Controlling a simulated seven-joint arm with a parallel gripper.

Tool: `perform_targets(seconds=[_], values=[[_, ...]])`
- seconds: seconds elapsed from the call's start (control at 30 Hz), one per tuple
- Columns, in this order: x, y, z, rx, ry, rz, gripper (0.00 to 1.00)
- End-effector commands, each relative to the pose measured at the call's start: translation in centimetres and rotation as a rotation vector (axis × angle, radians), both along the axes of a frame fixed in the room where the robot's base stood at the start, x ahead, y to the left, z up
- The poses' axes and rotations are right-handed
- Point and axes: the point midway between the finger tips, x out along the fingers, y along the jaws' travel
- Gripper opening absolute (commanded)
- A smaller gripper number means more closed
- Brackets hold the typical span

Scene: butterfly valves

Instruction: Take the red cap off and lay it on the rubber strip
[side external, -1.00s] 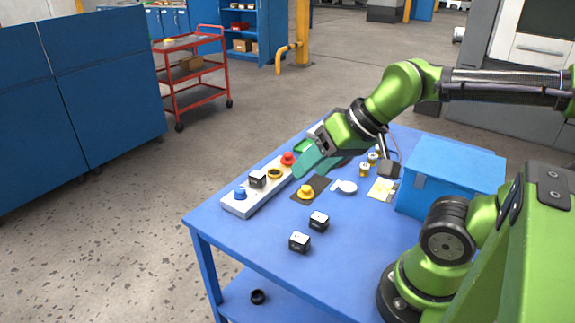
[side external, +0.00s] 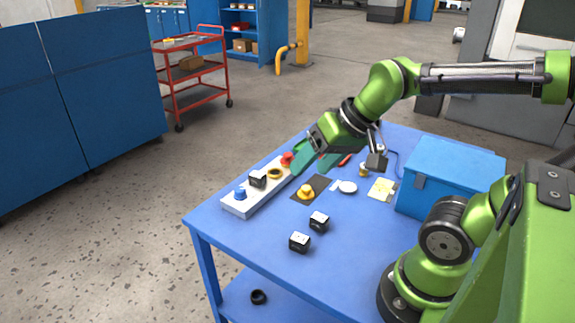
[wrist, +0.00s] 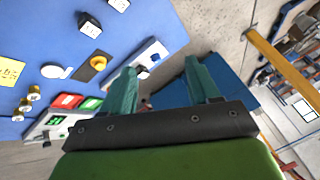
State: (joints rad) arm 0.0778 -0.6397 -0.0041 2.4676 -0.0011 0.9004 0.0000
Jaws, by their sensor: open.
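The red cap (side external: 287,159) sits on the long pale valve base (side external: 242,208), beside a brass ring (side external: 274,174). My gripper (side external: 306,166) has its teal fingers apart, just right of the red cap and partly in front of it in the side view. Nothing shows between the fingers. The wrist view shows both fingers (wrist: 161,66), but the red cap is not clear there. The dark rubber strip (side external: 320,182) lies right of the base with a yellow cap (side external: 305,191) on it; the yellow cap also shows in the wrist view (wrist: 98,63).
The base also carries a black block (side external: 257,179) and a blue cap (side external: 240,193). Two black blocks (side external: 319,221) (side external: 299,241) stand on the near table. A white disc (side external: 347,187), yellow note (side external: 382,188) and blue box (side external: 452,178) lie to the right.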

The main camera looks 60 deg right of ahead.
Motion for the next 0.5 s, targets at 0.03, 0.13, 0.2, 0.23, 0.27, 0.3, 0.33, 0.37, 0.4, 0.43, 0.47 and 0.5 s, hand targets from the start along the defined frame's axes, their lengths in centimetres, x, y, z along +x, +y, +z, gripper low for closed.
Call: perform_targets(seconds=[0.03, 0.13, 0.2, 0.23, 0.27, 0.3, 0.33, 0.37, 0.4, 0.43, 0.47, 0.5], values=[[1.3, -1.4, -0.3, 0.001, 0.036, -0.043, 0.61], [4.3, -4.7, -0.5, -0.015, 0.09, -0.095, 0.61], [6.6, -7.5, -0.8, -0.034, 0.121, -0.115, 0.61], [7.5, -8.8, -1.0, -0.045, 0.133, -0.12, 0.61], [8.3, -10.1, -1.2, -0.056, 0.145, -0.122, 0.61], [9.5, -12.0, -1.6, -0.071, 0.16, -0.122, 0.61], [10.3, -13.4, -1.9, -0.083, 0.17, -0.12, 0.61], [11.1, -14.8, -2.2, -0.096, 0.179, -0.116, 0.61], [12.0, -16.6, -2.7, -0.114, 0.191, -0.107, 0.61], [12.6, -18.0, -3.0, -0.129, 0.198, -0.098, 0.61], [13.2, -19.3, -3.3, -0.143, 0.203, -0.087, 0.61], [13.9, -20.8, -3.7, -0.163, 0.21, -0.069, 0.61]])
